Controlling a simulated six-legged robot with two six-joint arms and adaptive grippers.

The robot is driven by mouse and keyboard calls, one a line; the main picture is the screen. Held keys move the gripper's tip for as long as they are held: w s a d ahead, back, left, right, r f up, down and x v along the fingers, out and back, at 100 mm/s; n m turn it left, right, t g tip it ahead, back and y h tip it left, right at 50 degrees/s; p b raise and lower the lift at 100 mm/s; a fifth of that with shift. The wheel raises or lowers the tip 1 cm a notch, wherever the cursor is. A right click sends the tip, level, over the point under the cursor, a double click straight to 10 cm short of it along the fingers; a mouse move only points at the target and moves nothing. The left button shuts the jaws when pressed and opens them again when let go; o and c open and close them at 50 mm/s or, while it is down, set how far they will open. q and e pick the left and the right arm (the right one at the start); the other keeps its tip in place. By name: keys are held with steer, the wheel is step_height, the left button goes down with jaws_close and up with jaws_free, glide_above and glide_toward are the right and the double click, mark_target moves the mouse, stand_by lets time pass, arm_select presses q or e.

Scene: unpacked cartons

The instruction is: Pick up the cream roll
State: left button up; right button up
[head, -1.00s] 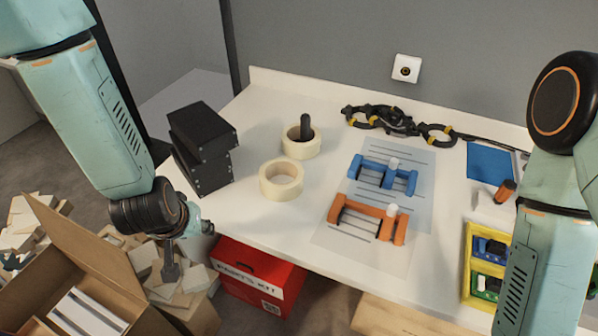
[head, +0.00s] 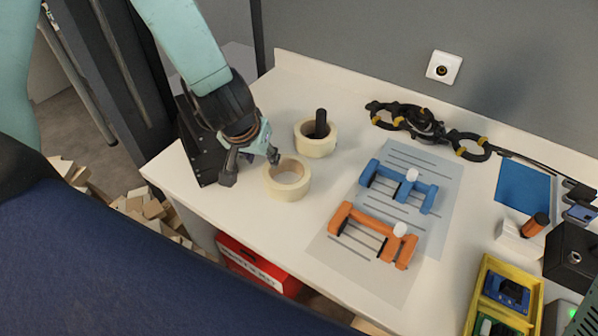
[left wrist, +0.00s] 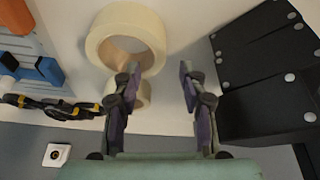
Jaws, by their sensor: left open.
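Two cream rolls are on the white table. The nearer cream roll (head: 288,190) lies flat with an empty hole; it is the larger one in the left wrist view (left wrist: 100,40). The other cream roll (head: 316,147) lies behind it with a black cylinder (head: 321,122) standing in its hole; it is partly hidden in the left wrist view. My left gripper (head: 251,166) is open and empty, just left of the nearer roll. In the left wrist view one finger of this gripper (left wrist: 160,72) overlaps the roll's edge; I cannot tell whether they touch. My right gripper is out of view.
Blue (head: 420,190) and orange (head: 365,228) clamp-like parts lie on a printed sheet to the right. A black cable set (head: 420,122) lies at the back. A yellow tray (head: 490,272) sits at right.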

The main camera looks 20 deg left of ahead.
mark_target(266, 170)
arm_select(q)
steer(key=shift+s+a+f+m, duration=0.1)
steer(key=shift+s+f+m, duration=0.05)
steer(key=shift+f+m, duration=0.15)
steer(key=shift+d+f+b, duration=0.2)
steer(key=shift+f+b, duration=0.2)
steer(key=shift+b, duration=0.25)
steer(key=shift+f, duration=0.35)
steer(key=shift+w+a+f+b, duration=0.25)
steer(key=shift+w+f+b, duration=0.2)
steer(key=shift+f, duration=0.05)
steer(key=b+x, duration=0.2)
steer(key=x, duration=0.1)
steer(key=shift+d+f+b, duration=0.2)
steer(key=shift+f+b, duration=0.05)
steer(key=shift+b, duration=0.1)
steer(key=shift+w+f, duration=0.25)
steer(key=shift+f, duration=0.05)
steer(key=shift+w+a+f, duration=0.15)
steer(key=shift+w, duration=0.05)
steer(key=shift+s, duration=0.2)
steer(key=c, duration=0.3)
steer(key=shift+w, duration=0.1)
steer(key=c, duration=0.5)
jaws_close()
